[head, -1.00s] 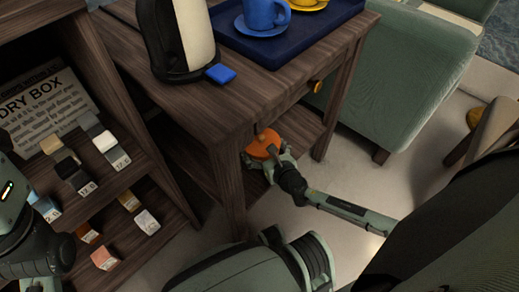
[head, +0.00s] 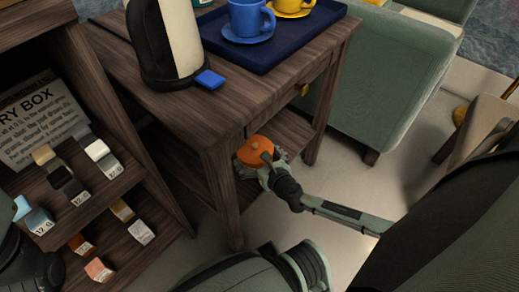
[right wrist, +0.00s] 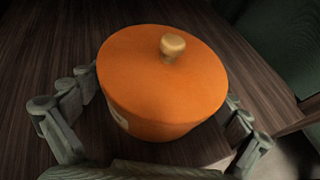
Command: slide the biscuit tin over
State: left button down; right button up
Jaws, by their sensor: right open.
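The biscuit tin (head: 253,149) is round and orange with a small tan knob on its lid. It stands upright on the lower shelf (head: 290,132) of the wooden side table, partly hidden by my gripper in the head view. In the right wrist view the tin (right wrist: 160,85) fills the middle. My right gripper (head: 266,166) is open, with its fingers on either side of the tin in the right wrist view (right wrist: 150,115). I cannot tell whether the fingers touch it. My left gripper cannot be made out; only a dark part of my arm shows at the left edge.
Table legs stand beside my right arm. A shelf unit (head: 120,180) with small boxes is at left; a green sofa (head: 385,85) is behind.

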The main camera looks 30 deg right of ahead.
jog(key=v, duration=1.1)
jog(key=shift+s, duration=0.4)
jog(key=shift+r, duration=0.1)
